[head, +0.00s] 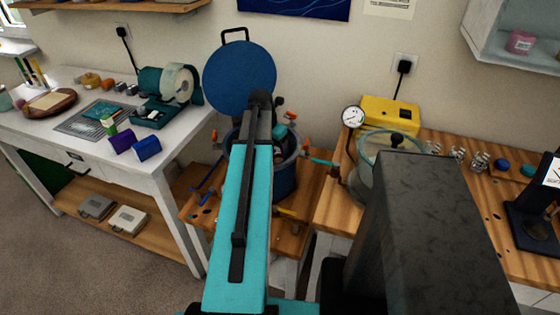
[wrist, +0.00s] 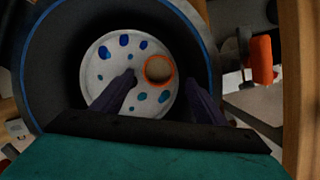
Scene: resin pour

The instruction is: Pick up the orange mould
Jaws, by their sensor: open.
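My gripper (wrist: 161,76) is open and points down into the pot. Its two dark fingers lie left and right of the mould; I cannot tell how far above it they are. In the head view my arm partly covers the pot (head: 291,168), and the mould and fingertips are hidden there.
The blue round lid (head: 238,78) stands raised behind the pot. Clamps with orange handles (head: 292,116) ring the pot's rim; one handle (wrist: 261,60) is at the right in the wrist view. A clear chamber with a gauge (head: 352,117) and yellow box (head: 390,115) stands to the right.

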